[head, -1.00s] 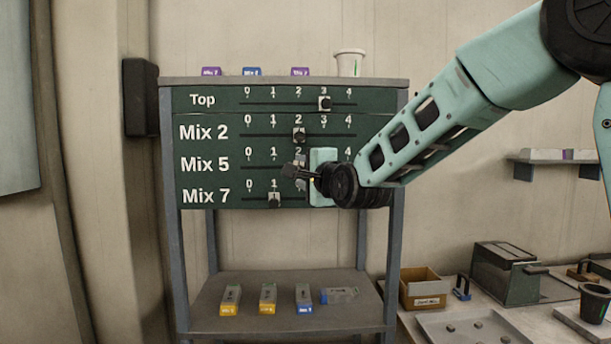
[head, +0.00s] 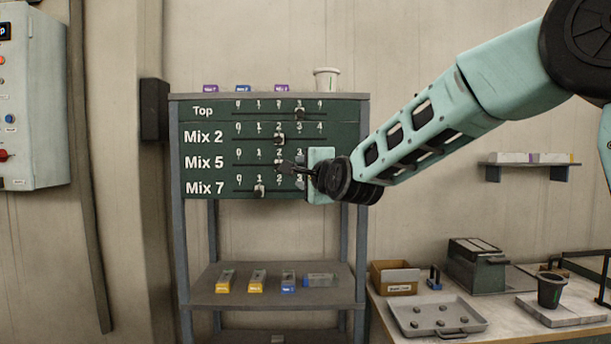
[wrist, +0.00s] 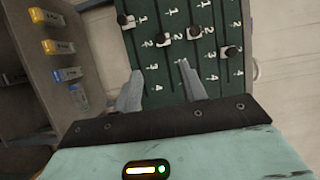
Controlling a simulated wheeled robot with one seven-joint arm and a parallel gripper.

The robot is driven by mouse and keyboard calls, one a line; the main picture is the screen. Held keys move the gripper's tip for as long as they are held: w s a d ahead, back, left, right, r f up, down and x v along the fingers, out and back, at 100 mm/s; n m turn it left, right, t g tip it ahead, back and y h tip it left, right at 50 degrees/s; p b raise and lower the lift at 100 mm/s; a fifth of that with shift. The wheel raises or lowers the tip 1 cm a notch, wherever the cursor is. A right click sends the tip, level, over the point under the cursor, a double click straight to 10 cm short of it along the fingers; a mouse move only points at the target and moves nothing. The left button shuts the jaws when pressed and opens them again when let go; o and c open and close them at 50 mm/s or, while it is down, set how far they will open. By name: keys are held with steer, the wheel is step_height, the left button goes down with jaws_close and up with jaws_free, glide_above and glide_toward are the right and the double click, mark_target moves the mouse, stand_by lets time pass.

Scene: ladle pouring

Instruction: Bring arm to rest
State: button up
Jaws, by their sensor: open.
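My gripper (head: 291,167) is at the end of my pale green arm, in front of the right part of the slider board (head: 225,148) in the head view. In the wrist view my gripper (wrist: 158,75) has its two fingers apart with nothing between them, and the board (wrist: 160,60) lies beyond them. The board has rows labelled Top, Mix 2, Mix 5 and Mix 7. The Top slider (head: 300,112) is at about 3, the Mix 2 slider (head: 279,139) at about 2, and the Mix 7 slider (head: 259,191) at about 1. The Mix 5 slider is partly behind my gripper.
The board is on a metal rack whose lower shelf (head: 330,292) holds several labelled packets. A white cup (head: 326,79) stands on top. At right, a workbench holds a tray (head: 470,318), a cardboard box (head: 396,279) and a dark cup (head: 551,290). A control box (head: 35,100) hangs at far left.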

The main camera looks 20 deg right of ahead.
stand_by(0.4)
steer(key=s+a+f+n+g+y, duration=0.1)
steer(key=s+a+f+n+g, duration=0.5)
steer(key=s+f, duration=0.45)
steer(key=s+a+f+n+g+y, duration=0.2)
steer(key=s+a+f+n+g, duration=0.3)
steer(key=s+a+f+n, duration=0.5)
steer(key=s+d+f+n+g+h, duration=0.1)
steer(key=s+d+f+n+g, duration=0.1)
steer(key=s, duration=0.6)
steer(key=s+d+f+n+g+h, duration=0.1)
steer(key=s+d+f+n+g, duration=0.1)
steer(key=s+f+n, duration=0.2)
steer(key=s+d+f+n+g+h, duration=0.2)
steer(key=s+g, duration=0.1)
steer(key=s, duration=0.8)
steer(key=shift+s+d+f+n, duration=0.3)
steer(key=shift+d+f+n, duration=0.1)
